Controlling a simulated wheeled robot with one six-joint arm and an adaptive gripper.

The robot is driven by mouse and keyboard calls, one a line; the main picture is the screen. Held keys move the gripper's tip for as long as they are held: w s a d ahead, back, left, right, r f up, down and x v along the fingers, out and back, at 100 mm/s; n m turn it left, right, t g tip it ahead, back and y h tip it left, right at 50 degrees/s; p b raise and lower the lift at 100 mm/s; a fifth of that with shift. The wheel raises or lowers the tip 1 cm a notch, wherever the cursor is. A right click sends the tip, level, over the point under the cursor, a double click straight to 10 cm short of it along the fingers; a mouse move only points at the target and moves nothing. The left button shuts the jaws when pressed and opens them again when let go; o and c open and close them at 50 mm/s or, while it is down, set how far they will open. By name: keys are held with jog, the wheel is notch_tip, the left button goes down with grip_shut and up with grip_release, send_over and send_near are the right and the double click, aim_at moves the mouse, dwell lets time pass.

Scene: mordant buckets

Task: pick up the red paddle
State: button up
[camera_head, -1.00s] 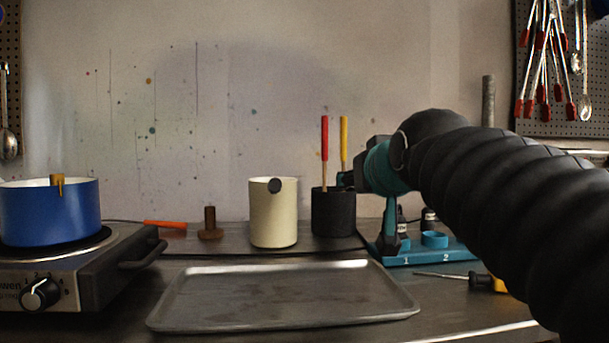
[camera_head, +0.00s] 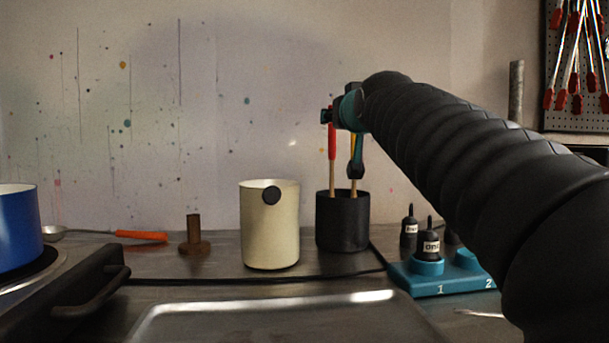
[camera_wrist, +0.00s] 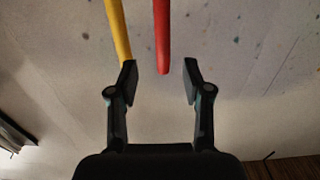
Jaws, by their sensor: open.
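The red paddle stands upright in a black pot (camera_head: 342,224); its red handle (camera_head: 332,142) is up and its light wooden lower part goes into the pot. Its lower end is hidden inside. My gripper (camera_head: 340,128) is at the height of the handle, partly in front of its top. In the wrist view my gripper (camera_wrist: 162,74) is open, and the end of the red handle (camera_wrist: 162,40) shows between the two fingertips, with a gap on each side. I cannot tell whether it is in the jaws or just beyond them.
A yellow handle (camera_wrist: 117,28) stands close beside the red one, by the left fingertip in the wrist view. A cream pot (camera_head: 268,230) is left of the black pot. A teal holder (camera_head: 440,280) with small bottles is at right; a metal tray (camera_head: 270,322) lies in front.

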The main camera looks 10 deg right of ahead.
send_over(332, 157)
jog(key=w, duration=0.1)
jog(key=shift+d+f+p, duration=0.15)
jog(key=shift+f+p, duration=0.15)
jog(key=shift+p, duration=0.15)
jog(key=shift+c, duration=0.2)
grip_shut()
